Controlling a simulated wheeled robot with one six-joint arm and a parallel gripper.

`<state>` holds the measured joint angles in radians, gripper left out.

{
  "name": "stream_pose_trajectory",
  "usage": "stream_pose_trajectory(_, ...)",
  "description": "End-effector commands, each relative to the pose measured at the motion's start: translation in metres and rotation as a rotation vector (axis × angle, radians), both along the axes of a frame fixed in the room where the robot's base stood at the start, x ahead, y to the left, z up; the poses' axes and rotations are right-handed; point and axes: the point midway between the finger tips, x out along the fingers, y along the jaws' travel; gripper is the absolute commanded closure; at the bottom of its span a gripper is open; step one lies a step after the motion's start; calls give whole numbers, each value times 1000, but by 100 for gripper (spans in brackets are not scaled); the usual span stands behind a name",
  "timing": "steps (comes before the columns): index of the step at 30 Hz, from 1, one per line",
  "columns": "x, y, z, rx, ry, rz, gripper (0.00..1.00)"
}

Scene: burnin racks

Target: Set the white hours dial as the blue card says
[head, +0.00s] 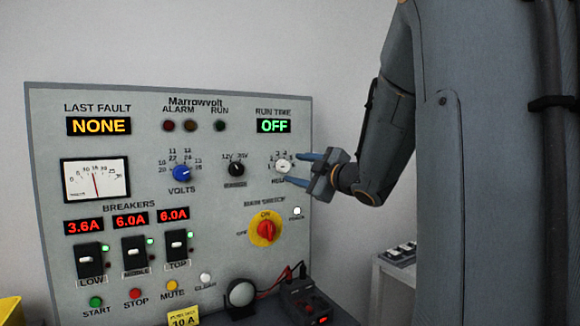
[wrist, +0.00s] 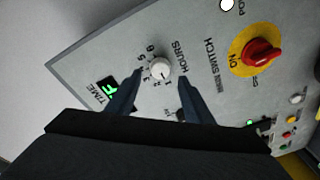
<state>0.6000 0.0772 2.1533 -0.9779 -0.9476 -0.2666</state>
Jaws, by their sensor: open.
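The white hours dial (head: 282,166) is on the grey panel at its upper right, below the RUN TIME display (head: 274,126), which reads OFF in green. In the wrist view the dial (wrist: 160,69) shows with small numbers around it and the word HOURS beside it. My gripper (head: 294,169) is open in front of the dial, with one finger on each side. In the wrist view the fingers (wrist: 160,80) stand apart and seem clear of the dial; I cannot tell the exact gap. No blue card is seen in either view.
A red main switch (head: 266,230) on a yellow plate sits below the dial. A black knob (head: 236,170) and a blue volts knob (head: 182,173) are to its left. Breakers and push buttons fill the lower panel. A black box with leads (head: 308,305) stands at the lower right.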

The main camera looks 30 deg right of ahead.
Motion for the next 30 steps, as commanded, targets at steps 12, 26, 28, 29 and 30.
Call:
stream_pose_trajectory(12,44,7,0,2,2,-1,53)
stream_pose_trajectory(26,45,6,0,2,1,-2,87)
stream_pose_trajectory(28,45,6,0,2,1,-2,94)
stream_pose_trajectory(29,45,6,0,2,1,-2,94)
stream_pose_trajectory(30,45,6,0,3,2,-2,94)
